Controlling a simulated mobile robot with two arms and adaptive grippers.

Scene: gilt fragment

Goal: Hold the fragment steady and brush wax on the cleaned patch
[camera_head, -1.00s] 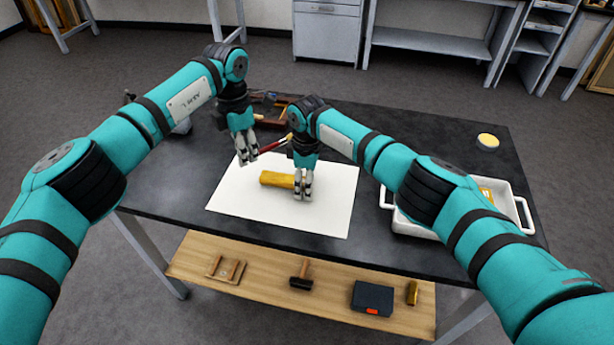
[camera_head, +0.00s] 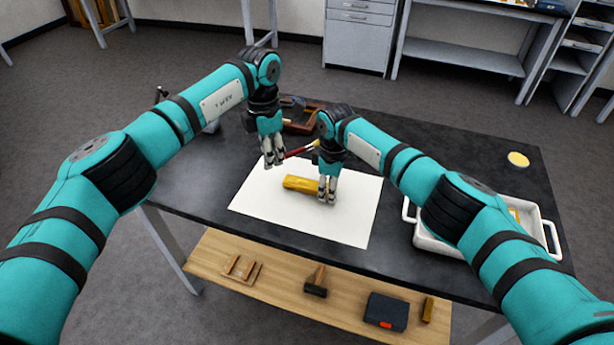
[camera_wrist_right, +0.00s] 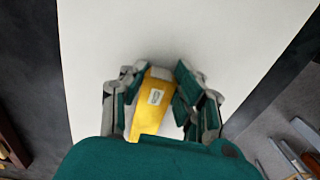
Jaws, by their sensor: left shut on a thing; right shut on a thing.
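The gilt fragment (camera_head: 300,184) is a long yellow piece lying on a white sheet (camera_head: 262,202). My right gripper (camera_head: 327,199) is shut on its right end. In the right wrist view the fingers (camera_wrist_right: 160,88) sit on both sides of the fragment (camera_wrist_right: 148,118), and a small pale patch (camera_wrist_right: 156,97) shows on its upper face. My left gripper (camera_head: 273,163) is shut on a brush with a red handle (camera_head: 297,152). It holds the brush behind and apart from the fragment. The brush's bristles are too small to tell.
A round tin with a yellow top (camera_head: 518,159) stands at the table's right. A white tray (camera_head: 554,238) with yellow contents sits at the right edge, partly behind my right arm. A brown wooden item (camera_head: 300,126) lies behind the grippers. The lower shelf (camera_head: 262,308) holds a mallet and a dark box.

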